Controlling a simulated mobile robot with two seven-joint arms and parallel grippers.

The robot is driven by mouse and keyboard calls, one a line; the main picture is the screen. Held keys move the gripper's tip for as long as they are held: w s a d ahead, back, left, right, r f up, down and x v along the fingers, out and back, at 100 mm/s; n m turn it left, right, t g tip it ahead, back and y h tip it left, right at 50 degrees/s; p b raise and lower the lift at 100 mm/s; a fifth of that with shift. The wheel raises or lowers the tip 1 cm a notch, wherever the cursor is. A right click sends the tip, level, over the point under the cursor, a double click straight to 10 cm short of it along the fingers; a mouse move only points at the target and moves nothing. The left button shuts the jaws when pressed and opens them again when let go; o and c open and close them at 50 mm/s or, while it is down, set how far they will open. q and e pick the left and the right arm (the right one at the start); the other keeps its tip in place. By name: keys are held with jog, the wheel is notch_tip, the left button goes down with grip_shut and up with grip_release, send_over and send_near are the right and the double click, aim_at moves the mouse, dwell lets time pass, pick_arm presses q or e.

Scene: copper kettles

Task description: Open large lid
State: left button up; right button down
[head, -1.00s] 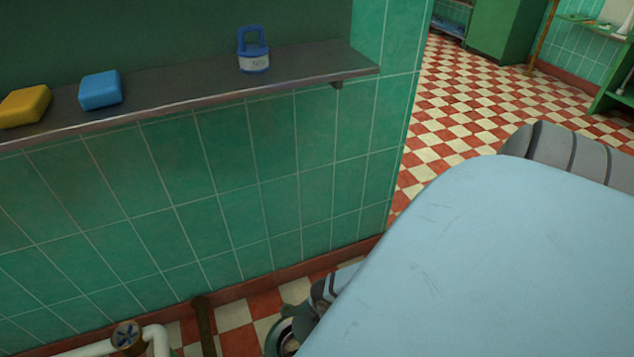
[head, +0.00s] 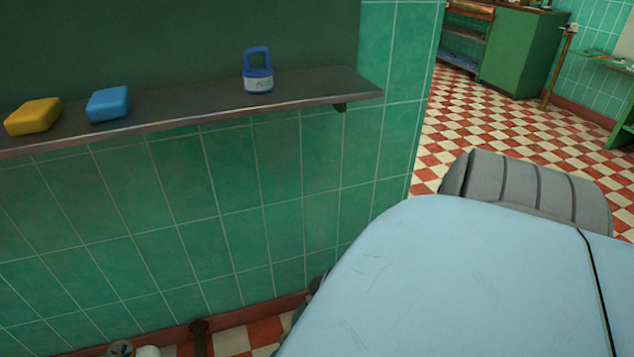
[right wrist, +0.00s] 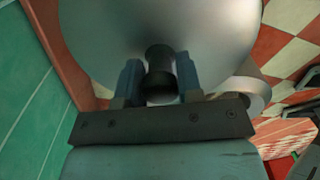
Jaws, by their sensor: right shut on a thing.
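In the right wrist view, a large, smooth, silver-grey metal lid (right wrist: 200,35) fills the top middle, with a dark knob (right wrist: 158,62) on it. My right gripper (right wrist: 158,78) has its two blue-grey fingers on either side of the knob and is shut on it. I cannot tell whether the lid is seated or lifted, as what lies under it is hidden. Neither the lid nor my right gripper shows in the head view. My left gripper is in neither view.
A metal shelf (head: 190,112) on the tiled wall holds a yellow block (head: 33,116), a blue block (head: 108,103) and a blue-and-white handled object (head: 258,74). A smaller metal cylinder (right wrist: 250,92) sits beside the lid. Checkered floor (head: 480,120) is open at the back right.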

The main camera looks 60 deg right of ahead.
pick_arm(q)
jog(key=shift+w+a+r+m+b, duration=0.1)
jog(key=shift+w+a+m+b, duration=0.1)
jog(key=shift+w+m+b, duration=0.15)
pick_arm(e)
jog(key=shift+w+d, duration=0.2)
jog(key=shift+w, duration=0.25)
jog(key=shift+w+d, duration=0.2)
jog(key=shift+w, duration=0.25)
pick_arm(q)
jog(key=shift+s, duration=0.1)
pick_arm(e)
jog(key=c, duration=0.9)
grip_release()
jog(key=shift+s, duration=0.1)
